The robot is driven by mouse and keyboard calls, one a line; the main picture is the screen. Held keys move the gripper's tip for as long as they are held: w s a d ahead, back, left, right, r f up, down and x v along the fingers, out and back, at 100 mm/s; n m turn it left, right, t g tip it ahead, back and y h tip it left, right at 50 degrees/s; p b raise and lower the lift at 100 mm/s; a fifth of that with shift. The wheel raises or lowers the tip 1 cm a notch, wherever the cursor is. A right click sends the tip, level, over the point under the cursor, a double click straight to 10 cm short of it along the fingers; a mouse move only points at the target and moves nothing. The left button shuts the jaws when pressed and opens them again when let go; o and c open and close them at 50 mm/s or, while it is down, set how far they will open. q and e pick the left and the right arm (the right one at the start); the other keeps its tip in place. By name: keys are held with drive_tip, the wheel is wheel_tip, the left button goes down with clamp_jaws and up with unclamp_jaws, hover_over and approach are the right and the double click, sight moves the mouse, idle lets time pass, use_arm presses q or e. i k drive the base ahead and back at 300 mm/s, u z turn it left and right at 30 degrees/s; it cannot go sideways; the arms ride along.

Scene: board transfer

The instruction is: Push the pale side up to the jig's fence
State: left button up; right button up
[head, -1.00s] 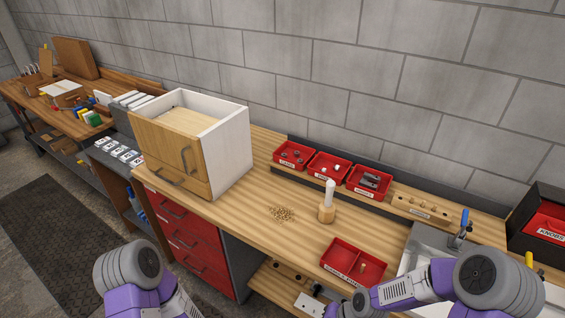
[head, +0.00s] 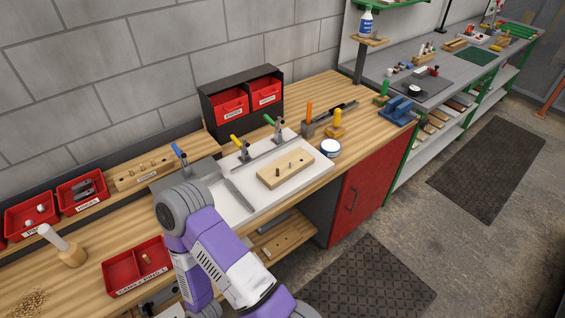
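A pale wooden board (head: 285,168) lies flat on the white jig (head: 312,177), towards its front right, with small dark pegs or holes on its upper face. I take it for the pale side. The jig's fence looks to be the long grey bar (head: 268,149) along the back. A strip of white surface shows between board and fence, so they look apart. Toggle clamps with a yellow handle (head: 237,142) and a green handle (head: 270,121) stand behind the bar. My purple arm covers the jig's front left. Neither gripper's fingers show.
A grey bar (head: 239,194) lies along the jig's left part. A round white tub (head: 330,148) stands close to its right edge. A black rack with red bins (head: 231,103) stands behind. A red tray (head: 136,266) and a white-topped wooden tool (head: 65,248) are at left.

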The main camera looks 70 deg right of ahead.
sight(290, 165)
drive_tip(key=z, duration=5.65)
drive_tip(key=k, duration=0.85)
drive_tip(key=u, duration=1.9)
drive_tip(key=i, duration=1)
drive_tip(key=z, duration=0.05)
